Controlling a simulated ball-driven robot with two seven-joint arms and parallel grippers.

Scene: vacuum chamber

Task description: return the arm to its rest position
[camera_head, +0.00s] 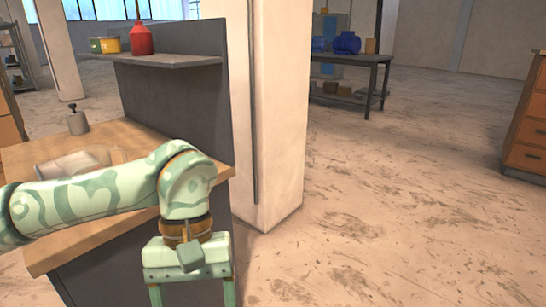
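My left arm, pale green with darker patterns, comes in from the left across the wooden workbench (110,228). It bends down at the wrist past the bench's right end. My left gripper (192,292) points down at the bottom edge of the picture, beside the bench. Its two fingers stand wide apart and nothing shows between them; the tips are cut off by the frame. My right arm and gripper are not in view.
A shelf (170,61) holds a red bottle (141,40) and two cans. A white pillar (275,120) stands close right.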

